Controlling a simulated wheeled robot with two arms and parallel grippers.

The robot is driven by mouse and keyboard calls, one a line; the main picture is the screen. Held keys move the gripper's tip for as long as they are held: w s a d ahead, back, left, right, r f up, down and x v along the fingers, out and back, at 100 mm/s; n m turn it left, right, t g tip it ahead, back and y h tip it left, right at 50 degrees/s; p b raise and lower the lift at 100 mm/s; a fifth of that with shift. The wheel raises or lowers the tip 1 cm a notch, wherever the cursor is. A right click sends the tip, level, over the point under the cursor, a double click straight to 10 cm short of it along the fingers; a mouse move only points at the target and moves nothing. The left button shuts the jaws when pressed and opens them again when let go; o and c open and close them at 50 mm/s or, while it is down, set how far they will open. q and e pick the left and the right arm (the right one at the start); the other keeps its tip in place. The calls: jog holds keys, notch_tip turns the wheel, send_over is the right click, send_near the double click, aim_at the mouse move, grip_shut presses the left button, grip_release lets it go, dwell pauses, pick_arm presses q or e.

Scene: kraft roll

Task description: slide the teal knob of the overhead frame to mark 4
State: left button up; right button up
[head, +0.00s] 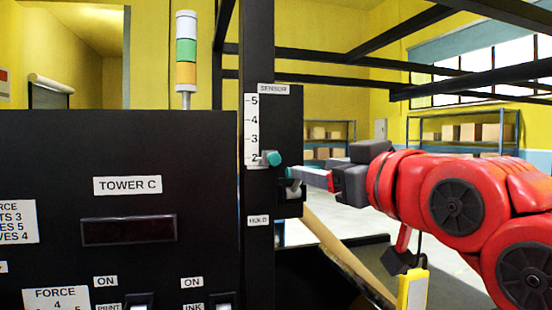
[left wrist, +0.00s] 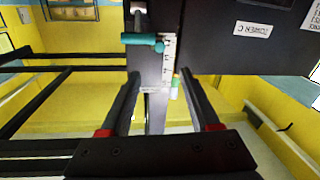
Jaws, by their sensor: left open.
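The teal knob (head: 273,158) sticks out from a grey slide on the dark upright of the overhead frame. It sits beside mark 2 on the white scale (head: 251,120), below marks 3, 4 and 5. The left wrist view is turned upside down; there the teal knob (left wrist: 143,39) lies beyond the fingertips, not between them. My left gripper (head: 303,177) is just right of and slightly below the knob in the head view. It is open and empty; its two fingers stand apart in the left wrist view (left wrist: 160,76). My right gripper is not in view.
A SENSOR label (head: 273,89) is above the scale and a HOLD label (head: 258,221) below it. A switch (head: 290,190) sits close under the left fingers. The black TOWER C panel (head: 60,150) fills the left, with a stack light (head: 186,50) behind.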

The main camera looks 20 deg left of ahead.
aim_at(275, 160)
pick_arm(q)
jog(key=p+x, duration=0.6)
jog(key=x, duration=1)
jog(key=shift+w+r, duration=0.1)
jog(key=shift+w+a, duration=0.4)
jog(key=shift+d, duration=0.15)
jog(key=c, duration=0.7)
grip_shut()
